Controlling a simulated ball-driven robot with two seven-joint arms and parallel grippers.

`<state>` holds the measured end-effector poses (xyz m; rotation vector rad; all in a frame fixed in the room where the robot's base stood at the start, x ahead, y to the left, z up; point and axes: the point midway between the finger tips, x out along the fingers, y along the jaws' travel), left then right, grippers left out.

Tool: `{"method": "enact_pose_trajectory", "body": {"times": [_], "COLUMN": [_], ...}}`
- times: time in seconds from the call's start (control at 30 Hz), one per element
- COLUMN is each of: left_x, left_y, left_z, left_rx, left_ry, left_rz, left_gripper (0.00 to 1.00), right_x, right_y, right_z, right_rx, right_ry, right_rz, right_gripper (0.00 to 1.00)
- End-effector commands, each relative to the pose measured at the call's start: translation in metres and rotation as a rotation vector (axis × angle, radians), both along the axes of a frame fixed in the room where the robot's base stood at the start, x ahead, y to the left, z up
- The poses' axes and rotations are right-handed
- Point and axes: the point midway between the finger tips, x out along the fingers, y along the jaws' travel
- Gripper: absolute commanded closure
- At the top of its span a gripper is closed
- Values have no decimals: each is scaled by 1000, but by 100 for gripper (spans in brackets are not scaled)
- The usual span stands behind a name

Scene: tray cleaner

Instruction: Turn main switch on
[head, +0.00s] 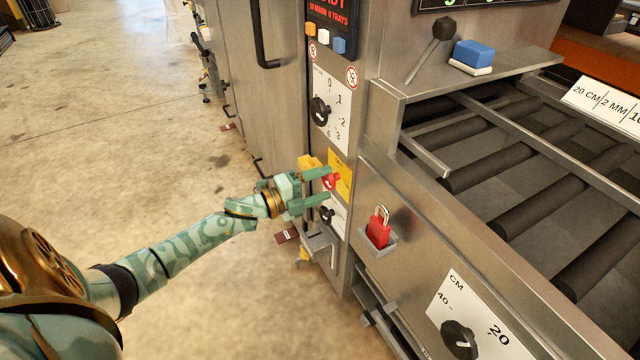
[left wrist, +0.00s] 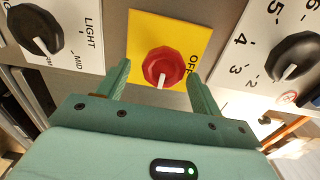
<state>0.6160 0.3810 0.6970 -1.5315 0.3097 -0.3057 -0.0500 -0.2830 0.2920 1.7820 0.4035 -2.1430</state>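The main switch is a red round knob on a yellow plate; it shows in the head view (head: 331,180) and in the left wrist view (left wrist: 163,67). The word OFF is on the plate, partly covered by the knob and a finger. A white mark on the knob points down in the left wrist view. My left gripper (head: 327,185) is open at the panel, its fingers (left wrist: 160,72) on either side of the knob. A gap shows at the left finger; I cannot tell whether the right finger touches. My right gripper is not in view.
A black numbered dial (head: 320,111) is above the switch and a LIGHT/MID dial (left wrist: 35,29) below it. A red padlock (head: 379,228) hangs to the right. A roller conveyor (head: 490,150) fills the right side. The concrete floor (head: 110,130) at left is mostly clear.

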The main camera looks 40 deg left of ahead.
Motion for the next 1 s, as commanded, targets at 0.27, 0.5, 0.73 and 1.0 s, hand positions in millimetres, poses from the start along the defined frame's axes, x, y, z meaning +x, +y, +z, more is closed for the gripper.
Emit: {"method": "enact_pose_trajectory", "body": {"times": [0.27, 0.5, 0.73, 1.0], "left_x": [0, -26, -85, -137], "left_y": [0, 12, 36, 57], "left_z": [2, 6, 6, 3], "left_rx": [-2, -4, -3, -2], "left_ry": [-3, -4, -2, -1], "left_rz": [1, 2, 2, 2], "left_gripper": [32, 32, 32, 32], "right_x": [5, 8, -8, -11], "right_y": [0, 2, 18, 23], "right_z": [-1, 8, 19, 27], "right_rx": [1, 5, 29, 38], "right_ry": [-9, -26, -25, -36], "right_rz": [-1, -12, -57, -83], "right_gripper": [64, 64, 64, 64]}}
